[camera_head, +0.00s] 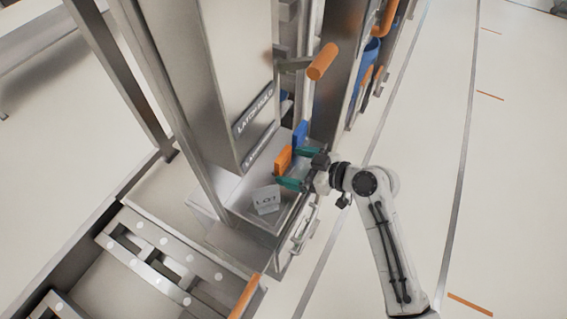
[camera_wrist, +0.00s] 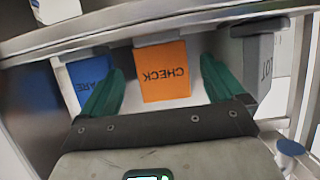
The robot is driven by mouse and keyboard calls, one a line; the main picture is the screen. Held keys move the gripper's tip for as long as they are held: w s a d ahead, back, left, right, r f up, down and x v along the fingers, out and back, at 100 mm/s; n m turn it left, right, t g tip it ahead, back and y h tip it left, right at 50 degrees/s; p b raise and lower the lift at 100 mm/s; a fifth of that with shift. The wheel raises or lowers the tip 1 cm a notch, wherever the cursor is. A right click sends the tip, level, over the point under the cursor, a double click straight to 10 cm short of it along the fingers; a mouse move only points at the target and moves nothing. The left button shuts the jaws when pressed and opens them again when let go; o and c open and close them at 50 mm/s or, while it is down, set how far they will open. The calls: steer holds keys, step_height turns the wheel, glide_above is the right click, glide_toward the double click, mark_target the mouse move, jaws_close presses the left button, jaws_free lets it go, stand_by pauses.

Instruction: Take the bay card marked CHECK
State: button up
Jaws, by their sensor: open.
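The orange bay card marked CHECK (camera_wrist: 163,75) stands in the wrist view between the two green fingers of my gripper (camera_wrist: 160,85), its lettering upside down there. A gap shows between the card and each finger. In the head view the orange card (camera_head: 283,159) stands in a metal tray, and my gripper (camera_head: 296,168) reaches it from the right with its green fingers apart. My gripper is open. The card's lettering cannot be read in the head view.
A blue card (camera_wrist: 91,80), partly hidden by a finger, stands on one side; it also shows in the head view (camera_head: 300,134). A grey LOT card (camera_head: 266,200) stands on the other. The tray rim (camera_head: 289,226) and an orange handle (camera_head: 323,61) are close by. Open floor lies right.

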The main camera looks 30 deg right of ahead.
mark_target(286, 164)
steer(key=x, duration=0.4)
steer(key=shift+a+p, duration=0.1)
steer(key=shift+p, duration=0.2)
steer(key=shift+c, duration=0.3)
steer(key=c, duration=1)
steer(key=shift+r, duration=0.1)
